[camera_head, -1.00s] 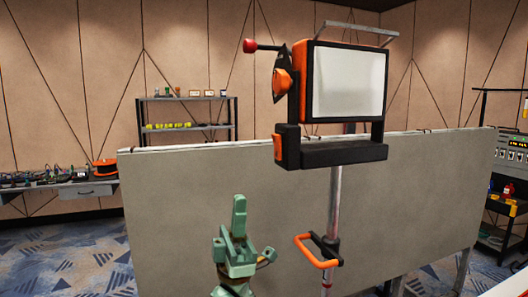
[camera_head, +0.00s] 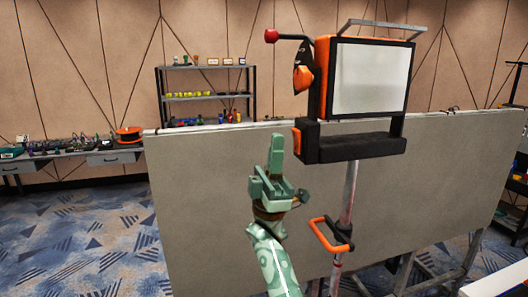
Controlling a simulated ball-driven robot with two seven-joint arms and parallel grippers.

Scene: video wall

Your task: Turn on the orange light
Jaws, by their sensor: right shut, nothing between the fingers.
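The orange light (camera_head: 317,95) is a work lamp with a pale panel (camera_head: 370,77) in a black frame, mounted on a grey pole (camera_head: 349,195). The panel looks dull, not glowing. A lever with a red knob (camera_head: 271,36) sticks out at its upper left. An orange piece (camera_head: 302,78) sits below the lever, and another (camera_head: 297,140) on the black lower box. My green right gripper (camera_head: 277,150) points up, shut and empty. It appears just left of the lower box and below the knob, with a small gap in the picture; depth is unclear. My left gripper is not seen.
A wide grey partition (camera_head: 210,190) stands behind the lamp. An orange handle (camera_head: 330,235) sticks out from the pole. A shelf (camera_head: 205,96) and a cluttered workbench (camera_head: 70,150) are at the back left. The carpet (camera_head: 80,245) at left is clear.

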